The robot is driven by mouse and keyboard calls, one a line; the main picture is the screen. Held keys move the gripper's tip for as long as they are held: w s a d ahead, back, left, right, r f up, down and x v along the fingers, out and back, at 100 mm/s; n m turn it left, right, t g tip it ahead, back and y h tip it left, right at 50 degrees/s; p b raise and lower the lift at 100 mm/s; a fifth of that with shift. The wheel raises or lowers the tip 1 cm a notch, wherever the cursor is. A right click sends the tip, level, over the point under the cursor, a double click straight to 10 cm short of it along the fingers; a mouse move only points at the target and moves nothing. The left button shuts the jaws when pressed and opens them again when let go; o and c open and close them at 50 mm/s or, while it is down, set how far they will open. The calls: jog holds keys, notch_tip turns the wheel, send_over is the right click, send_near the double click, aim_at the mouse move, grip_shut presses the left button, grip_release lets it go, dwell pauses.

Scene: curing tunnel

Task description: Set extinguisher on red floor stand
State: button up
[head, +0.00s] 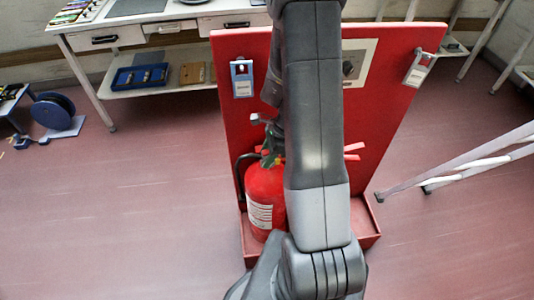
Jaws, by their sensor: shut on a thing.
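A red fire extinguisher (262,195) with a white label and black hose stands upright at the base of the red floor stand (400,110). The stand has a tall red back panel and a low tray at its foot; the extinguisher appears to be over or in the left part of that tray. Whether its bottom touches the tray is hidden by my arm. My gripper (272,150) is at the extinguisher's top, shut on it near the valve and handle. The fingertips are mostly hidden behind my arm.
Tags hang on the panel's left (242,79) and right (416,72). A white workbench (150,20) with a lower shelf stands behind left. Pale metal legs (470,160) reach in from the right.

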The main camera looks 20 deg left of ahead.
jog(key=shift+f+b, duration=0.85)
jog(key=shift+f, duration=0.4)
jog(key=shift+f+b, duration=0.45)
jog(key=shift+f, duration=0.2)
dwell(0.9)
jog(key=o, duration=1.3)
jog(key=shift+c, duration=0.2)
jog(key=p+v, duration=0.1)
jog(key=v, duration=1.3)
jog(key=shift+a, duration=0.1)
jog(key=shift+f, duration=0.1)
